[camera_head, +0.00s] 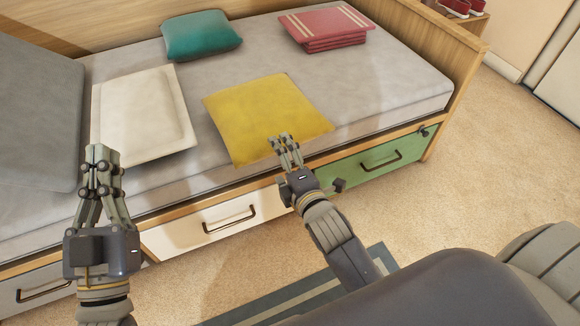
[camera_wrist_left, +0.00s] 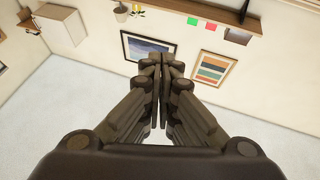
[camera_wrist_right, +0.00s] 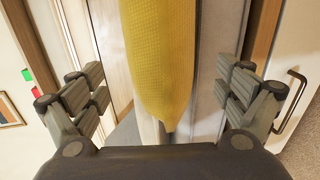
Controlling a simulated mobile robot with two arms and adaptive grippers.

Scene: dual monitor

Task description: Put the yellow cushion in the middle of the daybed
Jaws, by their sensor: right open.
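The yellow cushion (camera_head: 265,115) lies on the grey mattress of the daybed (camera_head: 262,55), near its front edge and right of a white cushion (camera_head: 140,115). My right gripper (camera_head: 284,142) is at the cushion's front edge. In the right wrist view, its fingers (camera_wrist_right: 160,80) are spread wide, with the yellow cushion (camera_wrist_right: 160,50) between them and no clear contact on either side. My left gripper (camera_head: 103,160) points up in front of the daybed's left part. In the left wrist view, its fingers (camera_wrist_left: 161,65) are together with nothing between them.
A teal cushion (camera_head: 200,35) lies at the back and red striped folded textiles (camera_head: 325,27) lie at the back right. A large grey cushion (camera_head: 35,110) is at the left. Drawers (camera_head: 375,158) line the daybed's front. Bare mattress shows between the cushions.

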